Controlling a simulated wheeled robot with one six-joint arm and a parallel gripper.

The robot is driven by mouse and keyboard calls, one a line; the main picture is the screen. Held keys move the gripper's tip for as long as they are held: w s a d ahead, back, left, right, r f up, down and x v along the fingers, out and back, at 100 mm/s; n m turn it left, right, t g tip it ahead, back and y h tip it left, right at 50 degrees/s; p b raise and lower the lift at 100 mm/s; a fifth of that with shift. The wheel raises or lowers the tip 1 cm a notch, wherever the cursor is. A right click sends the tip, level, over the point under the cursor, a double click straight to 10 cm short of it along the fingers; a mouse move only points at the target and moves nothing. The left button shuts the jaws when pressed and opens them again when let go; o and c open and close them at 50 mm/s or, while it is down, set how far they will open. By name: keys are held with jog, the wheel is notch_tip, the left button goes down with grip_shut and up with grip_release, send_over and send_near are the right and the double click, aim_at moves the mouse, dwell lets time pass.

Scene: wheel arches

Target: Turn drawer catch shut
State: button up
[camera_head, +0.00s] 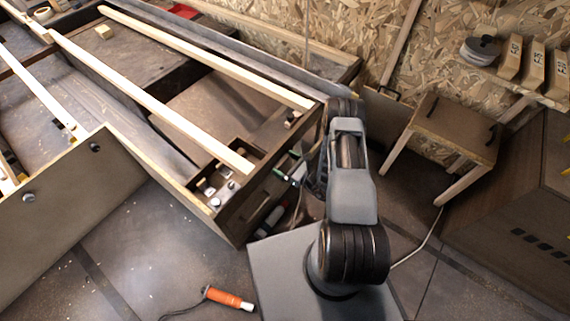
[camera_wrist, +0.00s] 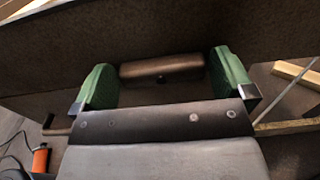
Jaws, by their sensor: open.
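The catch (camera_wrist: 162,68) is a brown, rounded bar lying roughly level on a dark brown panel (camera_wrist: 100,35) in the wrist view. My gripper (camera_wrist: 163,78) has two green fingers, open, one to the left and one to the right of the catch. A gap shows on both sides; I cannot tell how deep the fingers reach. In the head view my gripper (camera_head: 295,174) is beside the dark end panel (camera_head: 250,207) of the slatted frame, mostly hidden by my arm. The catch cannot be made out there.
An orange-handled tool (camera_head: 226,298) with a cable lies on the floor at front. A small wooden stool (camera_head: 456,130) stands right of my arm. A compartment with small items (camera_head: 222,188) sits behind the panel. Pale slats (camera_head: 150,80) cross the frame.

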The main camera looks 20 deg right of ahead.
jog(key=shift+c, duration=0.4)
jog(key=c, duration=0.5)
